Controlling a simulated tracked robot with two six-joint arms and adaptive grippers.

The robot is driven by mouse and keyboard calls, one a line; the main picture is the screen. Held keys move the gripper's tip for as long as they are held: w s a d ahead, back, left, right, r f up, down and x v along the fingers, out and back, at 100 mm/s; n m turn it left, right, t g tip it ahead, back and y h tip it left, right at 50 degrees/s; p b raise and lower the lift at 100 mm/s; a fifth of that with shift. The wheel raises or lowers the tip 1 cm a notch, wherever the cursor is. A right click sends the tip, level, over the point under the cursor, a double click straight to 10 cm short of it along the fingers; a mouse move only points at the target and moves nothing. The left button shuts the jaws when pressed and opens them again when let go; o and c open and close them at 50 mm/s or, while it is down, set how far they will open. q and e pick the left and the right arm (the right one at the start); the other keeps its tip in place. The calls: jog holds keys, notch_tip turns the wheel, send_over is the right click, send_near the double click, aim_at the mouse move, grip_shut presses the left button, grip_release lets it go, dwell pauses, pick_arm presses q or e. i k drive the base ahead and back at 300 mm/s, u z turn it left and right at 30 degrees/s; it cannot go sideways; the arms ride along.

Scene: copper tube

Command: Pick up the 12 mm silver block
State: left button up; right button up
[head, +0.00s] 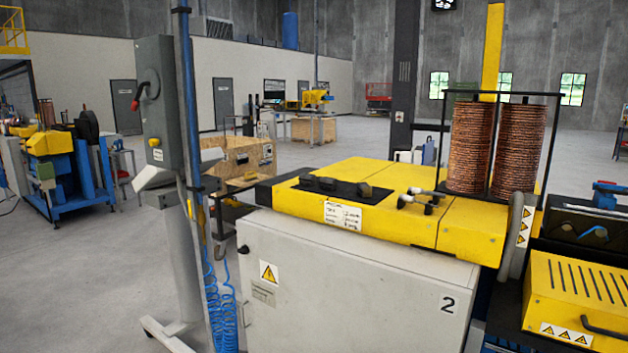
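I cannot pick out the 12 mm silver block for certain in the head view. Several small dark blocks (325,183) sit on a black mat (345,196) on top of the yellow machine (390,190). To their right lie a few dark pieces with pale, shiny ends (422,203). They are too small to read any size marking. A white label (343,216) with handwriting is on the machine's front edge, its text unreadable. Neither of my grippers shows in the view.
Copper coils (471,147) stand in a black frame at the machine's right. A grey cabinet marked 2 (350,285) is below. A grey post with a control box (163,105) and blue hoses (222,305) stands left. Open floor (75,275) lies further left.

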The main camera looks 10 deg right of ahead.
aim_at(304, 179)
jog(key=i, duration=0.95)
jog(key=u, duration=0.05)
